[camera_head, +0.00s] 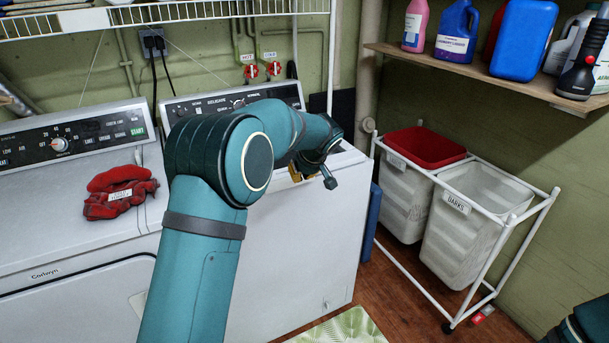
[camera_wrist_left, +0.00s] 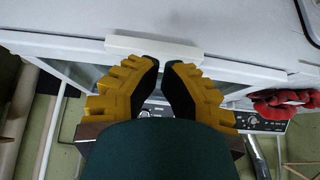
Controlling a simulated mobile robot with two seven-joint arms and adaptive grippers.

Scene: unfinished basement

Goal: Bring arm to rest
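My left arm (camera_head: 205,260) comes up from the bottom and bends over the white machine on the right. Its gripper (camera_head: 315,178) is mostly hidden behind the wrist in the head view; a bit of yellow finger shows above the machine's top. In the left wrist view the gripper (camera_wrist_left: 163,64) has two yellow fingers with dark pads and a narrow empty gap between them. The fingertips are close to a white bar (camera_wrist_left: 155,48) on the edge of a dark glass panel (camera_wrist_left: 225,72); I cannot tell whether they touch. My right gripper is not in view.
Red cloth items (camera_head: 120,192) lie on the left white machine (camera_head: 60,225). A wire shelf (camera_head: 190,12) hangs above. A hamper rack (camera_head: 470,195) stands right, below a wooden shelf (camera_head: 500,78) with several bottles. Part of the wooden floor (camera_head: 410,300) is clear.

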